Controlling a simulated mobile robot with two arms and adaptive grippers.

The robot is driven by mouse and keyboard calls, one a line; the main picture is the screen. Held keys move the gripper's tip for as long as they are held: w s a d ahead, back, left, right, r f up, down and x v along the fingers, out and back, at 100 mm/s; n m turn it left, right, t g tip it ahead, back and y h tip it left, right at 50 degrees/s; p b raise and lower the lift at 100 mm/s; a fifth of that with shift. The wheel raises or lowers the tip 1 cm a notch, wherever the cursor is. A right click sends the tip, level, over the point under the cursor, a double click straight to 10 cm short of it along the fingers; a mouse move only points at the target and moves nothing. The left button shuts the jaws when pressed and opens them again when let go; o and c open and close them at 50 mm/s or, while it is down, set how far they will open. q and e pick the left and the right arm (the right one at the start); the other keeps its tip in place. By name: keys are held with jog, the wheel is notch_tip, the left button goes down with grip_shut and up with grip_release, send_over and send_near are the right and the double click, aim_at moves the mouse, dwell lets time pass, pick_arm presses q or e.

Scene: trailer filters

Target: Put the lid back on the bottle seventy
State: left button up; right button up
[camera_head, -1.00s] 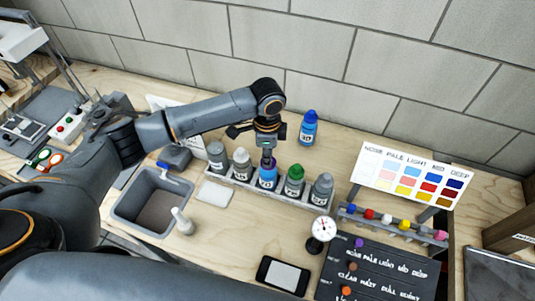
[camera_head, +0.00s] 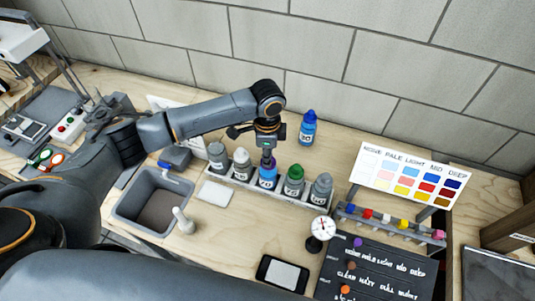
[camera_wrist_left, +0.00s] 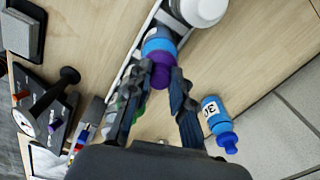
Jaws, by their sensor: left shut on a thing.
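A blue bottle (camera_head: 267,180) stands upright in the middle of the rack; its label is too small to read surely. My left gripper (camera_head: 267,158) points down over it and is shut on a purple lid. In the left wrist view the purple lid (camera_wrist_left: 160,74) sits between the fingertips (camera_wrist_left: 172,80), right at the top of the blue bottle (camera_wrist_left: 158,46). The lid looks lined up with the bottle's neck, but I cannot tell whether it is seated. My right gripper is not in view.
The grey rack (camera_head: 247,186) also holds grey-, white- and green-topped bottles close on both sides. Another blue bottle (camera_head: 308,130) stands behind it. A grey bin (camera_head: 125,213) is at left, a round gauge (camera_head: 320,228) at front right, and a colour chart (camera_head: 412,178) at right.

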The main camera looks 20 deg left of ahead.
pick_arm(q)
jog(key=shift+f+p, duration=0.2)
jog(key=shift+p, duration=0.6)
dwell(0.8)
jog(key=o, duration=1.3)
jog(key=shift+r, duration=0.1)
notch_tip(320, 180, up, 5)
jog(key=p, duration=0.5)
jog(key=shift+f, duration=0.2)
jog(key=shift+r, duration=1.1)
grip_shut()
